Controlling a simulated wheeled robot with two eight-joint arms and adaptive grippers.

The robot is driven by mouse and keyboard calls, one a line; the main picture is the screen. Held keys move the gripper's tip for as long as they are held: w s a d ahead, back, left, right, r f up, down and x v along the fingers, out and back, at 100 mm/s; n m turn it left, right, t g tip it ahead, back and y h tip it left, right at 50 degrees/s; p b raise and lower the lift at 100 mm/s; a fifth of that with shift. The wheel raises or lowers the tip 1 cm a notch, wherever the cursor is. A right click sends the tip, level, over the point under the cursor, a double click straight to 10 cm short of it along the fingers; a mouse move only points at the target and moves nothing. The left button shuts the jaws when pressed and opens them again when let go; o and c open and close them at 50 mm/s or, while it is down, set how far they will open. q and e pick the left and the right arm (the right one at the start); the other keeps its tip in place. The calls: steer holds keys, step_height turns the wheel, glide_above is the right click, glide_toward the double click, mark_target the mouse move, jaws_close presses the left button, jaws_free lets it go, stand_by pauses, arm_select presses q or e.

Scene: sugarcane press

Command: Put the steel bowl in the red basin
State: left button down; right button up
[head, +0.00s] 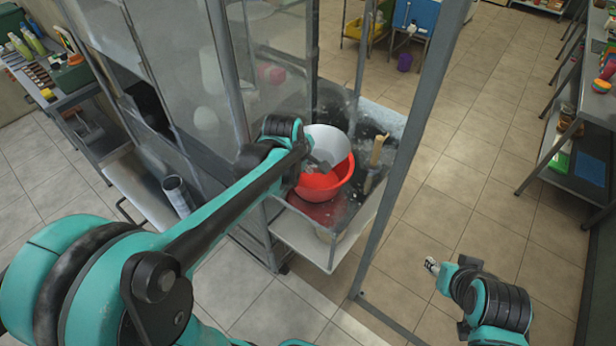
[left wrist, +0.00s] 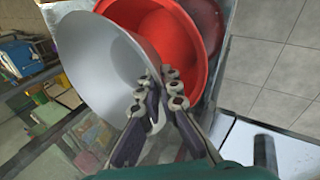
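The steel bowl (head: 325,145) is grey and tilted, over the back left part of the red basin (head: 323,186). In the left wrist view the steel bowl (left wrist: 105,72) overlaps the left side of the red basin (left wrist: 187,52). My left gripper (head: 318,164) is at the bowl's near rim. In the left wrist view its fingers (left wrist: 168,92) are closed together on the rim of the bowl. Whether the bowl touches the basin is hard to tell. My right gripper (head: 432,266) is at the lower right, away from both, too small to judge its fingers.
The basin stands on a cluttered counter inside a glass-panelled metal frame (head: 384,140). A wooden-handled tool (head: 376,160) stands right of the basin. Shelves (head: 577,150) line the right side. A side table (head: 70,80) with bottles is at the upper left. Tiled floor (head: 450,200) is open at right.

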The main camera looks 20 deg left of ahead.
arm_select(q)
steer(key=shift+w+a+f, duration=0.25)
steer(key=shift+a+f, duration=0.05)
step_height(320, 180, down, 4)
steer(key=shift+r+b, duration=0.15)
steer(key=shift+b, duration=0.5)
steer(key=shift+f+b, duration=0.5)
steer(key=shift+f, duration=0.15)
steer(key=c, duration=2)
jaws_free()
steer(key=shift+r, duration=0.1)
